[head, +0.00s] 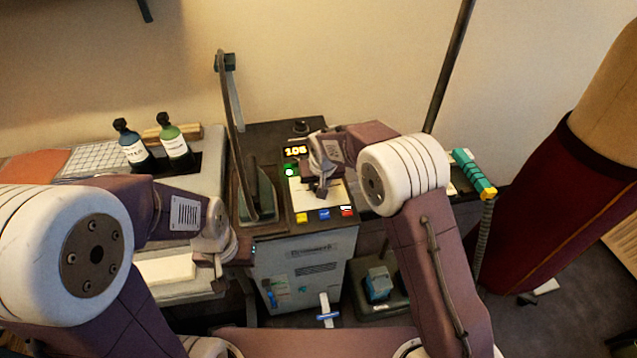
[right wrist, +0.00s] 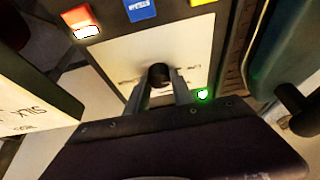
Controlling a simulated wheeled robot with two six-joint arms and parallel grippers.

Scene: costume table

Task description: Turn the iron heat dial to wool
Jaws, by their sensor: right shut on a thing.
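The heat dial (right wrist: 158,72) is a small dark round knob on a pale plate with faint lettering, too small to read. My right gripper (right wrist: 162,88) is shut on the dial, one finger on each side. In the head view this gripper (head: 320,190) reaches down onto the panel from the right and hides the dial. The dial's pointer cannot be made out. The dark panel (head: 268,138) carries a lit display (head: 296,151) and a green light (head: 289,172). My left gripper (head: 242,252) is low in front of the panel box's left side; its jaws are unclear.
Yellow, blue and red buttons (head: 324,214) line the panel's front edge. A tall grey lever-like piece (head: 232,100) rises left of the panel. Two bottles (head: 174,143) stand at the left. A teal-handled item (head: 474,174) lies right of my right arm, near a dark red skirt (head: 540,200).

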